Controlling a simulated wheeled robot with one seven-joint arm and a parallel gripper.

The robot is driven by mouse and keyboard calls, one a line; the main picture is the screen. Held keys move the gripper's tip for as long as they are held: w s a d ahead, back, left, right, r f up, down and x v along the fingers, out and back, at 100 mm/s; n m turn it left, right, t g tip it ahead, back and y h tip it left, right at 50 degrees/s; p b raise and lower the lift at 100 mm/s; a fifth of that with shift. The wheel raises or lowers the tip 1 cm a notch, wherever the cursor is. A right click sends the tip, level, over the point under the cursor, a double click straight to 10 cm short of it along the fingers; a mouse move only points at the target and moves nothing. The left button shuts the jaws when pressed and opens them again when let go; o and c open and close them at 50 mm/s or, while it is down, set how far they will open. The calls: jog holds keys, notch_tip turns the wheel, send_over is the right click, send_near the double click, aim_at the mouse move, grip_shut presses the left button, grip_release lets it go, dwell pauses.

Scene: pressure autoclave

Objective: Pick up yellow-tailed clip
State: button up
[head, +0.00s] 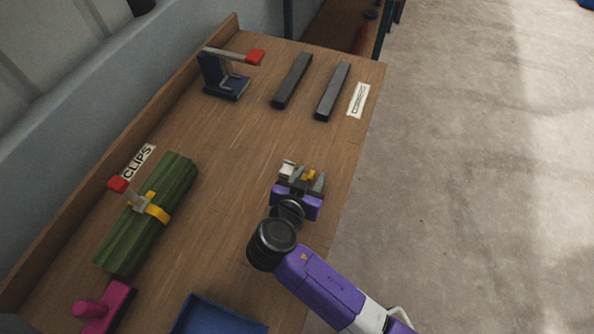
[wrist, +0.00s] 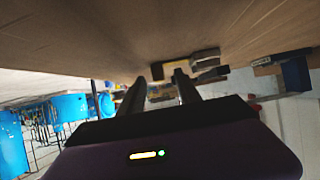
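My gripper (head: 299,184) is low over the right side of the wooden bench, its two grey fingers apart. They also stand apart in the wrist view (wrist: 160,78). A small clip with a yellow part (head: 309,175) and a pale block-like part (head: 287,168) lies at the fingertips, partly hidden by the fingers. In the wrist view a small yellowish piece (wrist: 157,70) shows just beyond and between the fingertips. I cannot tell whether the fingers touch the clip.
A green ribbed bundle (head: 120,235) with a yellow strap and red-tipped lever lies left, by a CLIPS label (head: 139,161). A blue clamp with red tip (head: 224,85) and two dark bars (head: 292,80) are at the back. A blue tray (head: 215,318) and pink object (head: 105,305) are in front.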

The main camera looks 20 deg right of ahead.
jog(key=shift+c, duration=0.2)
grip_shut()
